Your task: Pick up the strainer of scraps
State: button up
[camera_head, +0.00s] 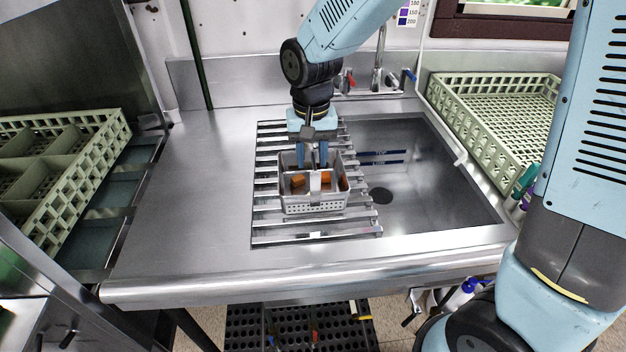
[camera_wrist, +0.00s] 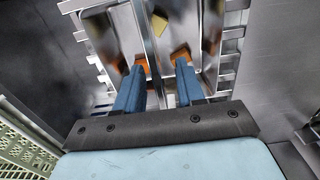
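The strainer (camera_head: 315,205) is a small perforated metal basket, standing upright on the slatted rack (camera_head: 268,222). Orange and brown scraps (camera_head: 298,181) lie in it, on both sides of a metal strip (camera_head: 315,183) that runs across its middle. My gripper (camera_head: 312,160) points down over the strainer from behind. Its two blue fingers are apart. In the wrist view the fingers (camera_wrist: 160,68) appear on either side of the strip, with orange scraps beyond the tips and a yellowish piece (camera_wrist: 161,24) farther up. I cannot tell whether the tips touch anything.
The rack lies over the left part of a steel sink (camera_head: 420,195). A faucet (camera_head: 378,75) stands behind it. A pale green dish rack (camera_head: 490,110) is at the right, another (camera_head: 70,180) at the left. The steel counter (camera_head: 190,190) left of the rack is clear.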

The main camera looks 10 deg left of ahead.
jog(key=shift+f, duration=0.4)
grip_shut()
jog(key=shift+r, duration=0.1)
